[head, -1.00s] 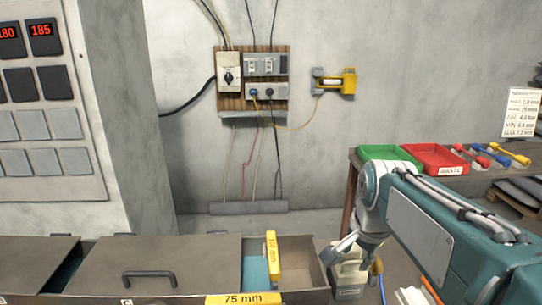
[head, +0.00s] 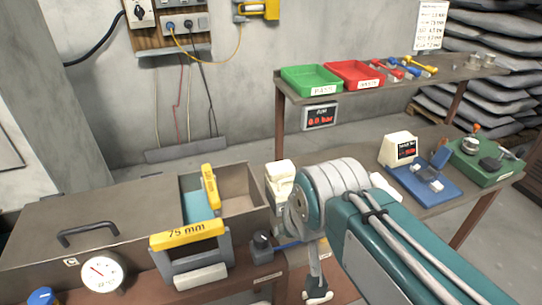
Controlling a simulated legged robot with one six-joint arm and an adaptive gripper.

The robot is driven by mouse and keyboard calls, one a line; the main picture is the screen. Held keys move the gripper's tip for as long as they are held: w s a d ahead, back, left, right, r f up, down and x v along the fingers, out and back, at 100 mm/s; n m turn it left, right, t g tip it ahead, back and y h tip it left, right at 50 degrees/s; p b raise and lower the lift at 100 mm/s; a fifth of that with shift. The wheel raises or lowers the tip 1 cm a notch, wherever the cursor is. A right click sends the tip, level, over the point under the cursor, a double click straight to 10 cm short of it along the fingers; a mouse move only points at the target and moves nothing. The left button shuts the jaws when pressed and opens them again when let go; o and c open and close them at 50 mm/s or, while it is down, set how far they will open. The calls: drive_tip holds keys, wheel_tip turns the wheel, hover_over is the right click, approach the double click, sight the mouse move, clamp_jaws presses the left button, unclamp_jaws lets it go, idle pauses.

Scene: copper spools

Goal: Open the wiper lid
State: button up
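No part in view is labelled as the wiper lid, so I cannot tell which it is. A flat grey lid (head: 120,222) with a black bar handle (head: 87,233) lies closed on the long grey box at the left. To its right the box has an open section (head: 240,187) with a blue pad and an upright yellow tag. A pale, stacked block (head: 280,183) stands just right of the box, partly behind my arm. My gripper (head: 317,293) appears to hang below my arm at the bottom centre, right of the box and apart from the handle. Its fingers are mostly hidden.
A yellow-topped "75 mm" frame (head: 187,245) and a round gauge (head: 102,272) stand at the box's front. A lower bench holds a blue scale (head: 425,183) and a green device (head: 485,162). Green (head: 311,79) and red (head: 354,74) trays sit on the shelf behind.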

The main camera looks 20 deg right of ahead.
drive_tip(key=w+d+r+m+g, duration=0.1)
drive_tip(key=w+d+r+m, duration=0.2)
drive_tip(key=w+m, duration=0.6)
drive_tip(key=m+g, duration=0.2)
drive_tip(key=m, duration=0.5)
approach(288, 180)
drive_tip(key=f, duration=0.2)
drive_tip(key=w+f, duration=0.1)
drive_tip(key=f, duration=0.2)
drive_tip(key=w+f, duration=0.1)
drive_tip(key=f, duration=0.2)
drive_tip(key=shift+f, duration=0.2)
clamp_jaws()
